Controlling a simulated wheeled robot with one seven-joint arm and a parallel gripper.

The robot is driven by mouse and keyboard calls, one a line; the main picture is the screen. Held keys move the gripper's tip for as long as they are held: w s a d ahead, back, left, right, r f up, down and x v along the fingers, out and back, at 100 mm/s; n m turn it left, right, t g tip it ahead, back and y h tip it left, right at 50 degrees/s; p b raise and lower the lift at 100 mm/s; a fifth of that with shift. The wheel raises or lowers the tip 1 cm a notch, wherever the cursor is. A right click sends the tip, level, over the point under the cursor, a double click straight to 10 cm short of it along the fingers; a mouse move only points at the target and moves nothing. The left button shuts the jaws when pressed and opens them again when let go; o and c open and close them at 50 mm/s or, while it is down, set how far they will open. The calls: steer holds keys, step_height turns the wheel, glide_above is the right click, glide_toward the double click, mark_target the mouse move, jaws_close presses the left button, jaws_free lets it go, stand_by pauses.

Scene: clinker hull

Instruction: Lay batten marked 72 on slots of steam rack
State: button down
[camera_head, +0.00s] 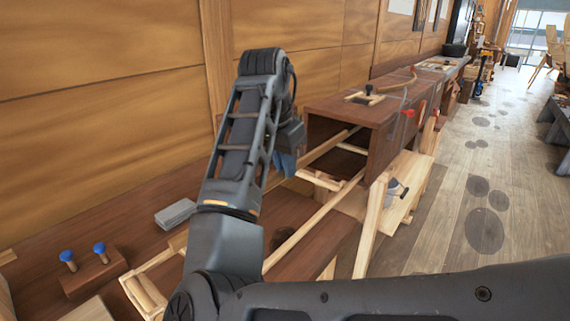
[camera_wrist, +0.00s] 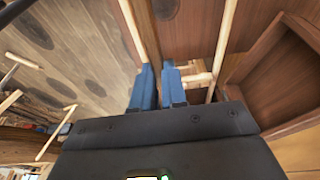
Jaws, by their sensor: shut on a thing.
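My gripper (camera_head: 287,162) is at the end of my raised arm, near the open end of a brown box, with its blue fingers pointing down. Pale strips lie close together there, and the number 72 cannot be read on any. A pale wooden frame (camera_head: 318,180), perhaps part of the steam rack, shows just right of the fingers. I cannot tell its slots, nor whether the batten touches it.
The long brown box (camera_head: 388,142) stands open beyond my gripper; its opening also shows in the wrist view (camera_wrist: 287,68). Another long pale strip (camera_head: 312,223) slants across the bench edge. A grey block (camera_head: 175,214) and two blue-topped pegs (camera_head: 99,248) are at left. The floor (camera_head: 470,215) at right is open.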

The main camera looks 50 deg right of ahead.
mark_target(278, 183)
steer(key=shift+w+f, duration=0.2)
step_height(278, 183, down, 11)
steer(key=b, duration=0.9)
steer(key=shift+f, duration=0.1)
steer(key=c, duration=1.1)
jaws_free()
steer(key=shift+s, duration=0.1)
steer(key=shift+p+v, duration=0.35)
steer(key=shift+v, duration=3.55)
